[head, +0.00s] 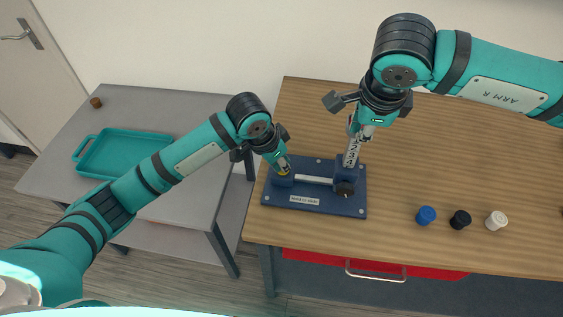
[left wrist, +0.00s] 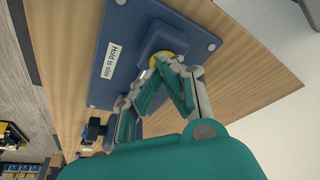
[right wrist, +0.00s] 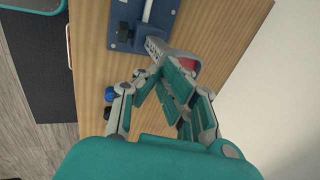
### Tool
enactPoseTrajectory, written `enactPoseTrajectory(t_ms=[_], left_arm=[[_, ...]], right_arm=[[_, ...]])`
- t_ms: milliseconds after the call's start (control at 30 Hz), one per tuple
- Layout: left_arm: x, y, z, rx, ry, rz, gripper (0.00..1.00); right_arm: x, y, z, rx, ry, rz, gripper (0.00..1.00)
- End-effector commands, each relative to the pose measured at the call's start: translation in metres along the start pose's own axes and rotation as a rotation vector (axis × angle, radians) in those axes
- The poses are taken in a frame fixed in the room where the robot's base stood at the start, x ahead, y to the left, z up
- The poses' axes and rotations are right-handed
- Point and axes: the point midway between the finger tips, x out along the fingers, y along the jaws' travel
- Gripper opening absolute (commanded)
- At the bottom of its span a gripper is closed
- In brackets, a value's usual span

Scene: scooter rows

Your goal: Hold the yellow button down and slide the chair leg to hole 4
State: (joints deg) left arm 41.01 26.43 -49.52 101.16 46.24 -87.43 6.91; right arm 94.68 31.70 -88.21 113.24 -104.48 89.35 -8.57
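The yellow button (head: 283,171) sits on a block at the left end of the blue jig (head: 330,207), which is labelled "Hold to slide". My left gripper (head: 281,162) is shut with its tips down at the button; the button's yellow rim shows around them in the left wrist view (left wrist: 182,51). The grey chair leg (head: 352,152) with its row of holes stands up from the jig's right block, beside a black knob (head: 344,188). My right gripper (head: 361,122) is closed on the leg's upper part; the leg also shows in the right wrist view (right wrist: 154,47). The hole numbers are too small to read.
A blue cap (head: 426,215), a black cap (head: 460,220) and a white cap (head: 496,220) stand on the wooden bench (head: 450,165) right of the jig. A teal tray (head: 125,152) lies on the grey table at left. A gap separates the tables.

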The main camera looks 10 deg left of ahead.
Motion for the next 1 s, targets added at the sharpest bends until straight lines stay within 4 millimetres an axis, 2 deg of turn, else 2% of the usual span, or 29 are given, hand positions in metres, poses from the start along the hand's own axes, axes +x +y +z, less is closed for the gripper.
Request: enactPoseTrajectory(t_ms=[1000], left_arm=[[0.0008, 0.0005, 0.0005, 0.000, -0.001, 0.001, 0.00]], right_arm=[[0.0065, 0.0027, -0.0001, 0.000, 0.000, 0.001, 0.00]])
